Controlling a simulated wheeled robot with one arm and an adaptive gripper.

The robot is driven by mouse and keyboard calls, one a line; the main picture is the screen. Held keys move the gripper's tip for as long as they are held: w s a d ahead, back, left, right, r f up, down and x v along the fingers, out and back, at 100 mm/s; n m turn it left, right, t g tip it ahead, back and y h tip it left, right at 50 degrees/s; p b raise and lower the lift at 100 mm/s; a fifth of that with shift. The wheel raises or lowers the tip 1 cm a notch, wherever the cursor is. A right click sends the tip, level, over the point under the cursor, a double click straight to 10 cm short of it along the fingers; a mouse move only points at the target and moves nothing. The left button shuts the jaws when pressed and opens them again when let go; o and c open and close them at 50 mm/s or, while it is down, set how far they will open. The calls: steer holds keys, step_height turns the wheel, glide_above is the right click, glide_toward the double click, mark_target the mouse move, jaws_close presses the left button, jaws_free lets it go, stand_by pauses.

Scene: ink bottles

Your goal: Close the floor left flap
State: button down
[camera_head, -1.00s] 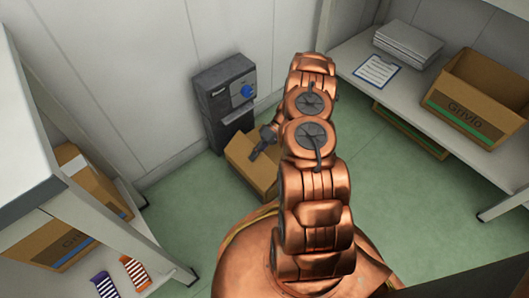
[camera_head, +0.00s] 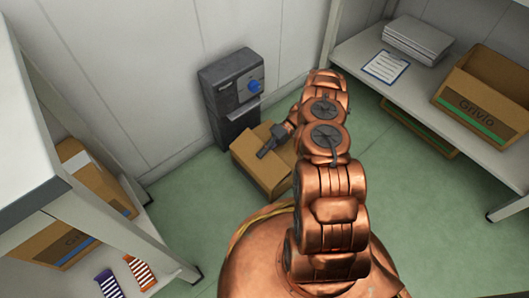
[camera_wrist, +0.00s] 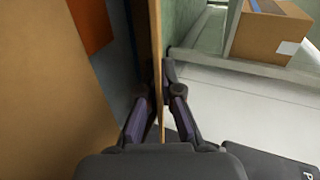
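An open cardboard box (camera_head: 262,178) stands on the green floor in front of the dark machine, partly covered by my arm. My gripper (camera_head: 268,147) reaches over its top in the head view. In the wrist view, a thin upright cardboard flap (camera_wrist: 156,45) is seen edge-on between the two fingers of my gripper (camera_wrist: 157,82). The fingers are close against both its faces and appear shut on it. A large cardboard face (camera_wrist: 45,100) fills the left of the wrist view. The head view does not show clearly which flap is held.
The dark machine with a blue knob (camera_head: 232,88) stands against the wall behind the box. A right shelf (camera_head: 400,95) carries papers, a clipboard and a Grivlo box (camera_head: 483,100). A left shelf (camera_head: 150,255) holds another box and striped socks. Green floor is clear on both sides.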

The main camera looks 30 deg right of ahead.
steer(key=c, duration=1.4)
jaws_free()
steer(key=shift+o, duration=0.2)
steer(key=shift+d, duration=0.15)
steer(key=shift+v, duration=3.65)
